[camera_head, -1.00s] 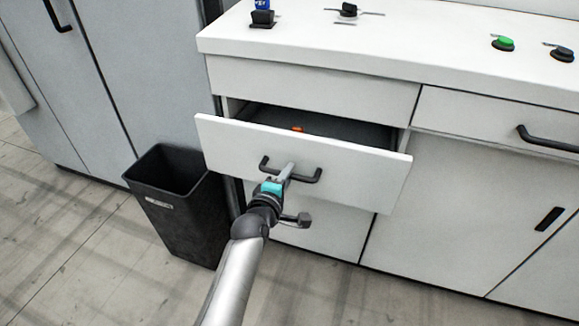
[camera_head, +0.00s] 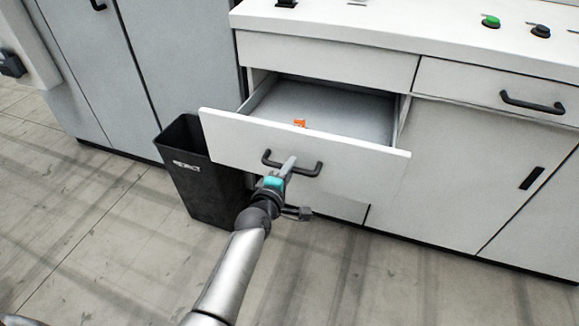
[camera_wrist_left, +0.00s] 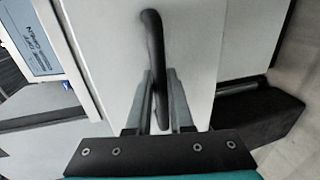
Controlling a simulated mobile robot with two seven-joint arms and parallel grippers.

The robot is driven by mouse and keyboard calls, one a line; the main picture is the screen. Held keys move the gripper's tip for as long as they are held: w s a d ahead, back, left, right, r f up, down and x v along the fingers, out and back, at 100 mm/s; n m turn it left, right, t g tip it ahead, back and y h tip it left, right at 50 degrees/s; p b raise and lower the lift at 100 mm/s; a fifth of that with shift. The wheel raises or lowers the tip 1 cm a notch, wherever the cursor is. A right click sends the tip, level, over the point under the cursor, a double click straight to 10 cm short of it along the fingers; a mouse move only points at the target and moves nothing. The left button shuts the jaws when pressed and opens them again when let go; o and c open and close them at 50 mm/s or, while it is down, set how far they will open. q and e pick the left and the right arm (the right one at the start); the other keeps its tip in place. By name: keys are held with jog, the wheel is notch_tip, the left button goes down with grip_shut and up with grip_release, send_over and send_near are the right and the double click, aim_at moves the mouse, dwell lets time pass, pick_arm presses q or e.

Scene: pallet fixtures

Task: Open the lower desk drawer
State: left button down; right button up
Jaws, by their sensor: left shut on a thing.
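The lower desk drawer (camera_head: 230,132) is a white drawer pulled well out from under a closed white front, with its grey inside showing. Its black bar handle (camera_head: 312,171) is on the drawer front and also crosses the wrist view (camera_wrist_left: 152,40). My left gripper (camera_head: 289,164) is shut on this handle; in the wrist view its two grey fingers (camera_wrist_left: 158,98) lie on either side of the bar. A small orange thing (camera_head: 300,123) lies inside the drawer. My right gripper is not in view.
A black bin (camera_head: 205,190) marked REJECT stands on the floor left of the drawer, close to its left end. A closed drawer and cabinet doors (camera_head: 470,170) are at the right. Grey cabinets (camera_head: 90,70) stand at the left. The floor in front is free.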

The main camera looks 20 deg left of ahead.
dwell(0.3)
pick_arm(q)
jog(key=c, duration=0.8)
grip_release()
